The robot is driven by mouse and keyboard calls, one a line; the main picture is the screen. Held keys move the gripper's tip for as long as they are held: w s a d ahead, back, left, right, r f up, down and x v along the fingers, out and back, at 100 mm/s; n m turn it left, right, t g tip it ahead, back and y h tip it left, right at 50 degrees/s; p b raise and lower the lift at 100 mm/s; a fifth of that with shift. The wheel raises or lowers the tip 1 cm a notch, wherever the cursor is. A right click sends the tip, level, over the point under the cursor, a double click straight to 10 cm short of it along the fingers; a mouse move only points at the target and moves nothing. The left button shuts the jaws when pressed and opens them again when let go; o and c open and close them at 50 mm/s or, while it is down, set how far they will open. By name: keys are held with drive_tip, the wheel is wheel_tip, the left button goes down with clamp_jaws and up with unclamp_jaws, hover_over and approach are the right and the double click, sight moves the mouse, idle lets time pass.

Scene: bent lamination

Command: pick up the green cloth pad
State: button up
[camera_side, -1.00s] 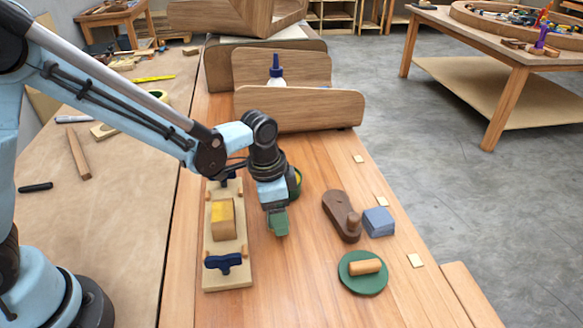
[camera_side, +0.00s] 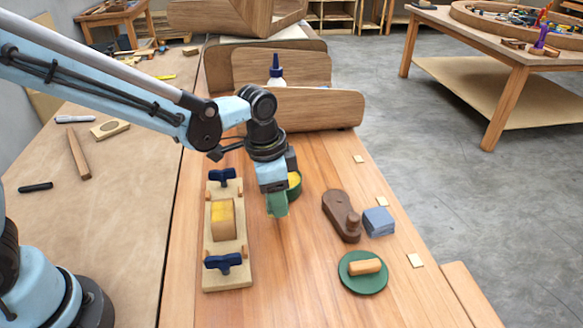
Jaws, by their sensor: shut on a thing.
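My gripper (camera_side: 276,193) points down over the wooden bench, to the right of the clamped wooden form. It is shut on the green cloth pad (camera_side: 278,205), a small green piece that shows at the fingertips. The pad appears a little above the bench top, though the exact gap is hard to judge. The fingers themselves are mostly hidden by the wrist and the pad.
A form board (camera_side: 228,272) with a yellow-topped block (camera_side: 222,218) and blue clamps (camera_side: 222,262) lies left. A brown wooden tool (camera_side: 341,214), blue block (camera_side: 379,221) and green disc (camera_side: 352,285) lie right.

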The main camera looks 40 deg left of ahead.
drive_tip(key=s+d+r, duration=0.6)
drive_tip(key=s+d, duration=0.1)
drive_tip(key=s, duration=0.2)
drive_tip(key=shift+d+r, duration=0.2)
drive_tip(key=shift+r, duration=0.15)
drive_tip(key=o, duration=0.4)
drive_tip(key=shift+c, duration=1.1)
